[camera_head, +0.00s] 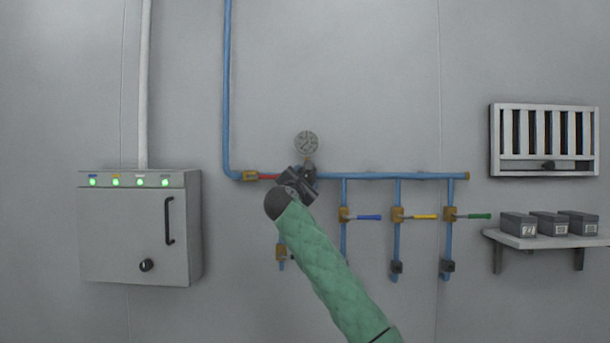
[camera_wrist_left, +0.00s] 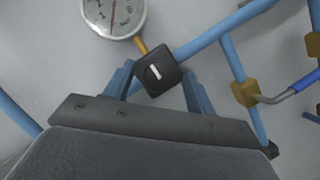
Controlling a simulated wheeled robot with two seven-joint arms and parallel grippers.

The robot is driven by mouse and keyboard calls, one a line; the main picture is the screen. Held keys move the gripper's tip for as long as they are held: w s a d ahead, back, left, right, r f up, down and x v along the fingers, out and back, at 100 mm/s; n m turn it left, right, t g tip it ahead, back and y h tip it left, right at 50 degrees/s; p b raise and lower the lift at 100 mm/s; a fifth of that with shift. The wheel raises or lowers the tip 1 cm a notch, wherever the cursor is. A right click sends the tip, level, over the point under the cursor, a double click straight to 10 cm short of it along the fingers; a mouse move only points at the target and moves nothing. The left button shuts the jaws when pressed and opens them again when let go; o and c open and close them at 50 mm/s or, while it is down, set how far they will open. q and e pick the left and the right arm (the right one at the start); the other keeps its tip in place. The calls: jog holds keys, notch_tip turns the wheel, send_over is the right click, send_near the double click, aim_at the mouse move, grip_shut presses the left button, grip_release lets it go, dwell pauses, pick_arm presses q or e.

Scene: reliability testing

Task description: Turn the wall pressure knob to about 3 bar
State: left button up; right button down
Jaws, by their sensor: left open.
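The wall pressure knob is a black square block with a white mark (camera_wrist_left: 158,72) on the blue pipe, in the left wrist view. My left gripper (camera_head: 301,178) is open, with its two blue fingers on either side of the knob; I cannot tell whether they touch it. In the head view the gripper hides the knob. The round pressure gauge (camera_head: 307,143) is on the wall just above. It also shows in the left wrist view (camera_wrist_left: 112,14), cut off at the top, with a thin red needle; its numbers are too small to read. My right gripper is out of view.
Blue pipes (camera_head: 400,176) run along the wall, with a blue-handled valve (camera_head: 364,217), a yellow-handled valve (camera_head: 420,216) and a green-handled valve (camera_head: 475,215) to the right. A grey cabinet (camera_head: 130,235) hangs left. A shelf (camera_head: 540,241) with grey boxes stands right.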

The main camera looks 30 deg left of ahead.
pick_arm(q)
jog(key=shift+w, duration=0.1)
jog(key=c, duration=1)
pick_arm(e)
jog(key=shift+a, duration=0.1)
pick_arm(q)
jog(key=shift+f, duration=0.1)
